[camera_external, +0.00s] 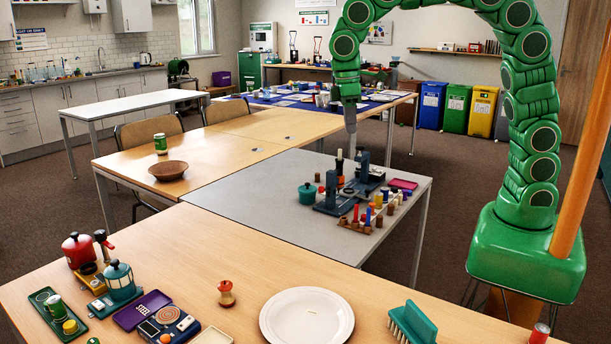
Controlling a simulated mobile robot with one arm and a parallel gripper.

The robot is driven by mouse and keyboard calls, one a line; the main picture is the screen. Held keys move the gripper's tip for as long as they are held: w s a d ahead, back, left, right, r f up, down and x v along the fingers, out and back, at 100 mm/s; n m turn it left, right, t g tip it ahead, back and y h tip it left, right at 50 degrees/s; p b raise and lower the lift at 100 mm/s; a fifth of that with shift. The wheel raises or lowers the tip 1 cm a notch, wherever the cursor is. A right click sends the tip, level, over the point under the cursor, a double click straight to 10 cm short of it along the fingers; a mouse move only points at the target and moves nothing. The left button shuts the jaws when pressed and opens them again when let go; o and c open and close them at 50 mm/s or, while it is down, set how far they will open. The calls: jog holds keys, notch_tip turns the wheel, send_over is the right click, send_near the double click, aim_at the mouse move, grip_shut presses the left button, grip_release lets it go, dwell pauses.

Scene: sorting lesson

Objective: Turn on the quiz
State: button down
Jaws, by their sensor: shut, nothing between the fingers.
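I cannot tell for sure which thing is the quiz. A blue device (150,331) with a small screen and a round brown disc lies at the near left of the front wooden table. A dark blue device (328,208) with upright parts stands on the grey table. My gripper (351,156) points down over that dark device, close to its upright parts. It is shut and empty. Its fingertips are small here, and I cannot tell whether they touch anything.
A peg rack (357,226) and a teal pot (307,194) flank the dark device. The grey table's left part is clear.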

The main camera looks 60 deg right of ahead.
jog(key=w+a+f+n, duration=0.1)
jog(key=a+f+n, duration=0.15)
jog(key=a, duration=0.95)
jog(key=w+a+f+n, duration=0.15)
jog(key=a+f, duration=0.25)
jog(key=a, duration=0.8)
jog(key=s+a+f+n, duration=0.25)
jog(key=s+a, duration=0.25)
jog(key=a, duration=0.3)
jog(key=s+a+f+n, duration=0.2)
jog(key=s+a+f, duration=0.2)
jog(key=a, duration=0.3)
jog(key=s+a+f+n, duration=0.2)
jog(key=s+a+f, duration=0.25)
jog(key=a, duration=0.35)
jog(key=shift+g+y, duration=0.3)
jog(key=f, duration=0.4)
jog(key=s+f, duration=0.1)
jog(key=f, duration=0.3)
jog(key=s+f, duration=0.1)
jog(key=f, duration=0.4)
jog(key=shift+s+a, duration=0.1)
jog(key=shift+s, duration=0.1)
